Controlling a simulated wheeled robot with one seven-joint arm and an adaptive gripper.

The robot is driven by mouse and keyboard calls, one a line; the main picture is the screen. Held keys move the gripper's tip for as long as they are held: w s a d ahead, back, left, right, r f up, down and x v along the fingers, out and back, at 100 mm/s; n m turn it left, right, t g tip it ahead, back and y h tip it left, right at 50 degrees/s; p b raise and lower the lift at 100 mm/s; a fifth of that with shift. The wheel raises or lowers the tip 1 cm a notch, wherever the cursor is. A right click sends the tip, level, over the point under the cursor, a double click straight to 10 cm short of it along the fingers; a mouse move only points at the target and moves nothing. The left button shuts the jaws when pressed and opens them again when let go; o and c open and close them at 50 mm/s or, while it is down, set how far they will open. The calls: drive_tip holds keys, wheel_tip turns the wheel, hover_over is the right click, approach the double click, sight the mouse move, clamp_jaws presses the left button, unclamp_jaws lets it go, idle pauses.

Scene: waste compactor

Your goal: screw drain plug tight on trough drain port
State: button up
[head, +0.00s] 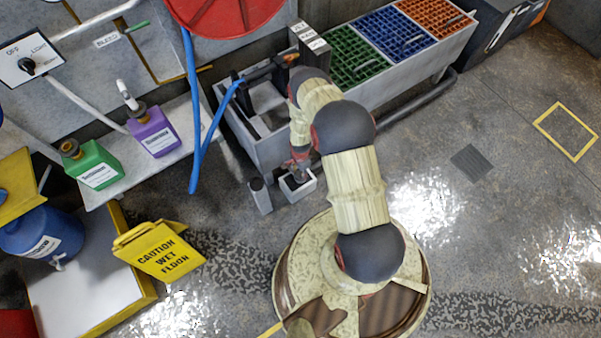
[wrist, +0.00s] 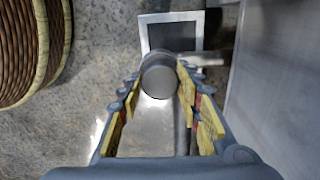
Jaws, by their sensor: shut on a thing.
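My gripper (wrist: 160,76) is closed around a round grey plug (wrist: 158,80), with a fingertip on each side of it. In the head view my gripper (head: 300,160) is low beside the front of the grey trough (head: 268,152), and the plug cannot be made out there. In the wrist view the trough's wall (wrist: 285,80) is at the right. A short grey pipe stub (wrist: 215,58), seemingly the drain port, lies between that wall and the plug. I cannot tell whether plug and stub touch.
A pale open square box (head: 301,190) stands on the floor below my gripper; its rim shows in the wrist view (wrist: 148,28). A grey upright block (head: 260,196) is next to it. A blue hose (head: 195,130) hangs left, and a yellow wet-floor sign (head: 158,250) stands at lower left.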

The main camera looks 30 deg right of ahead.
drive_tip(key=m, duration=0.4)
drive_tip(key=shift+m, duration=0.4)
drive_tip(key=o, duration=1.4)
drive_tip(key=shift+c, duration=0.5)
drive_tip(key=n, duration=1.5)
drive_tip(key=shift+n, duration=0.3)
drive_tip(key=n, duration=0.5)
drive_tip(key=shift+c, duration=0.3)
drive_tip(key=c, duration=1.2)
